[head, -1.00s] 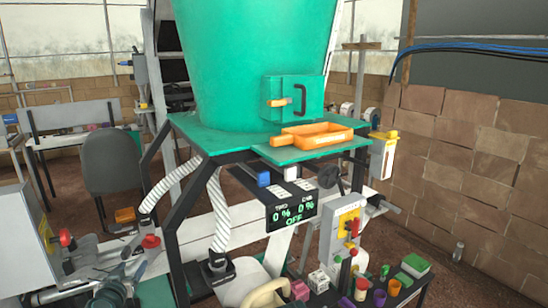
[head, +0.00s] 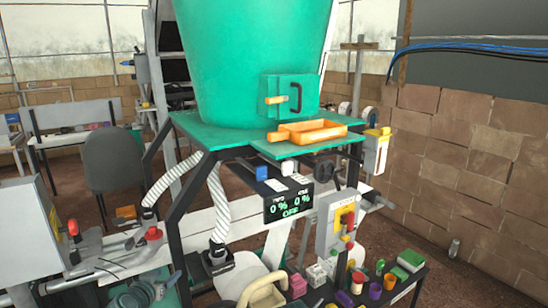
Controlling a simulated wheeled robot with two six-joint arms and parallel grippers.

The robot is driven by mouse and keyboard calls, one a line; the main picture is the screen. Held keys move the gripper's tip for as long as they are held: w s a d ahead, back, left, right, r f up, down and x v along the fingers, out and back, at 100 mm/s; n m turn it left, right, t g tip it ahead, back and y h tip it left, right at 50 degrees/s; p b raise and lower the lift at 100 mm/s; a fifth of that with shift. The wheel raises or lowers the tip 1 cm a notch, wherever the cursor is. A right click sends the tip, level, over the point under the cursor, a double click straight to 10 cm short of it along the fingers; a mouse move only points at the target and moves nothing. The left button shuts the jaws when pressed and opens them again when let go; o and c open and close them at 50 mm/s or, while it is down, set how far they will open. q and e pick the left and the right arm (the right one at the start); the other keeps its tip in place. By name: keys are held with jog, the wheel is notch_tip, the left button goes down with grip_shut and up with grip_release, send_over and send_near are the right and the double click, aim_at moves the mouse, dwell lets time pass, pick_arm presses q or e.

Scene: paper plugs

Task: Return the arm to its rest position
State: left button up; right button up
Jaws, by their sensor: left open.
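My left gripper (head: 150,290) is low at the left of the head view, cut by the bottom edge. It is open, and I see nothing held in it. My grey left arm comes in from the left edge. The gripper is left of and below the machine with the big green hopper (head: 245,60). It appears apart from the machine's black frame. My right gripper is not in view.
An orange tray (head: 312,131) sits on the green shelf. A dark display (head: 290,203) reads 0 % twice and OFF. Several coloured cups and blocks stand on a black table at the lower right. A grey chair (head: 112,165) stands behind at left. Open floor lies at right.

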pick_arm(q)
jog(key=s+d+f+m+g+h, duration=0.1)
jog(key=s+d+f+g, duration=0.15)
jog(key=d, duration=0.35)
jog(key=s+d+f+m+g+h, duration=0.1)
jog(key=s+d+f+g, duration=0.1)
jog(key=d+f, duration=0.35)
jog(key=s+d+f+m+g+h, duration=0.1)
jog(key=s+d+g, duration=0.15)
jog(key=d, duration=0.55)
jog(key=s+d+f+g+y, duration=0.2)
jog(key=s+d+g, duration=0.1)
jog(key=s, duration=0.4)
jog(key=s+d+f+g+y, duration=0.2)
jog(key=s+d+g+y, duration=0.1)
jog(key=s, duration=0.3)
jog(key=shift+s+m+g, duration=0.3)
jog(key=shift+s+g, duration=0.1)
